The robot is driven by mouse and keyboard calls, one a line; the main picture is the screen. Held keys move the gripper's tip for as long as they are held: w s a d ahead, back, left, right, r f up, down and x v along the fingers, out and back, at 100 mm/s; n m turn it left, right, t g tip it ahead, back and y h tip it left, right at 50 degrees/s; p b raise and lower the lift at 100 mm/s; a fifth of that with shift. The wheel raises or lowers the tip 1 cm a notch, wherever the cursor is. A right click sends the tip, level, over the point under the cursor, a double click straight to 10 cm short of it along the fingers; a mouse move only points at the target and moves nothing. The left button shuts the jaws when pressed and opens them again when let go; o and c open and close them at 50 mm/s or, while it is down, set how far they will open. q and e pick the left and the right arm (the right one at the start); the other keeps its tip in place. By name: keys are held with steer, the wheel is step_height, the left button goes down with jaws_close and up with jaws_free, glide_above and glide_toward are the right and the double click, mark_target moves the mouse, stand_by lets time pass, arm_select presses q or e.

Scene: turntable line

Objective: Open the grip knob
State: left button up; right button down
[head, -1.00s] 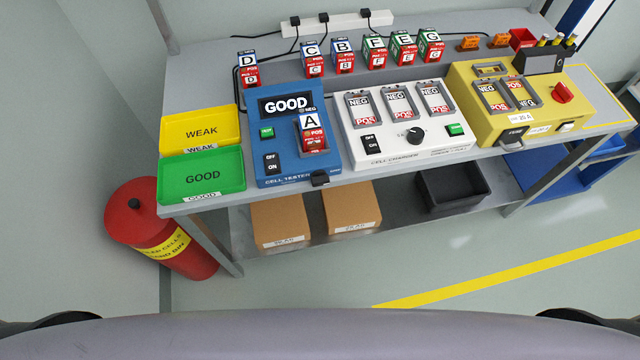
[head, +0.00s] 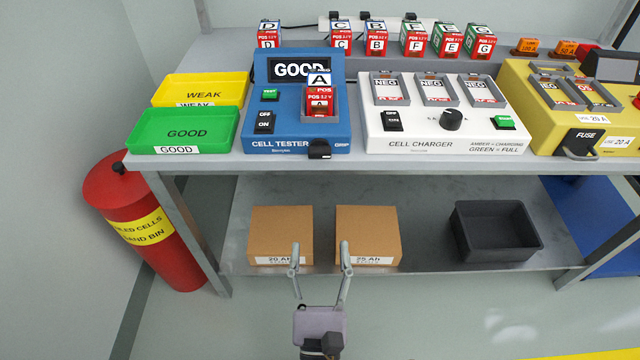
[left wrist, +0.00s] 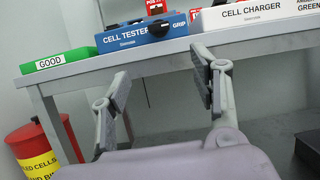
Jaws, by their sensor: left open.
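The grip knob (head: 319,149) is a small black knob on the front edge of the blue cell tester (head: 275,138), beside the word GRIP. It also shows in the left wrist view (left wrist: 159,28). A red and white cell marked A (head: 320,100) stands in the tester's slot, and the tester's display (head: 298,69) reads GOOD. My left gripper (head: 320,257) is open and empty, in front of the bench and below the knob. In the left wrist view its fingers (left wrist: 162,82) are spread, with the knob beyond and above them. My right gripper is not in view.
Left of the tester are a green GOOD tray (head: 187,147) and a yellow WEAK tray (head: 160,94). The white cell charger (head: 425,144) stands close on its right. The bench's front edge (head: 330,160) lies above my gripper. Two cardboard boxes (head: 281,232) and a black bin (head: 497,230) are on the lower shelf.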

arm_select(q)
steer(key=p, duration=0.2)
glide_toward(320, 157)
steer(key=x, duration=0.9)
steer(key=shift+w+r, duration=0.1)
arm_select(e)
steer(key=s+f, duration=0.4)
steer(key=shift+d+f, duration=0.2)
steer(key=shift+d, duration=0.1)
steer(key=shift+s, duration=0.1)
arm_select(q)
steer(key=c, duration=1.1)
steer(key=shift+c, duration=0.2)
